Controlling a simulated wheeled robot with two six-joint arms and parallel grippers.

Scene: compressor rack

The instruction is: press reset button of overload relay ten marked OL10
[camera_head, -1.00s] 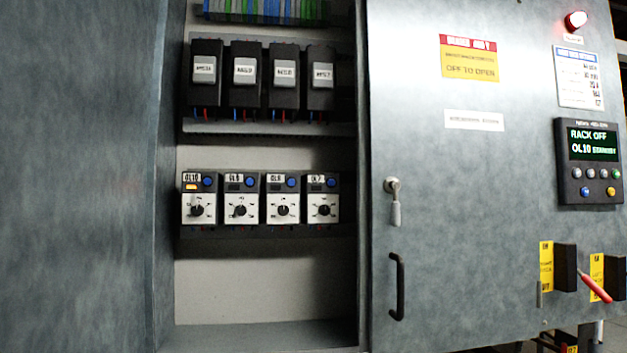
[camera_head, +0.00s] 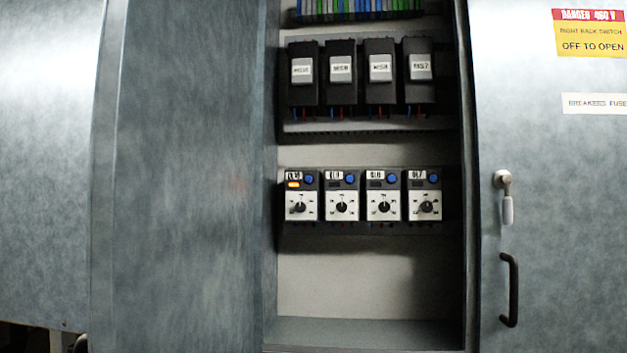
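Overload relay OL10 (camera_head: 300,198) is the leftmost of the relays in the lower row inside the open cabinet bay. Its label sits at the top left, with an orange lit indicator (camera_head: 293,184) below it. Nothing covers the relay. Neither of my grippers is in view.
Relays OL9 (camera_head: 342,205), OL8 (camera_head: 383,206) and OL7 (camera_head: 424,206) stand close to its right. Black contactors (camera_head: 341,78) sit in the row above. A grey panel (camera_head: 190,180) flanks the bay on the left, and a door with a black handle (camera_head: 510,290) on the right.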

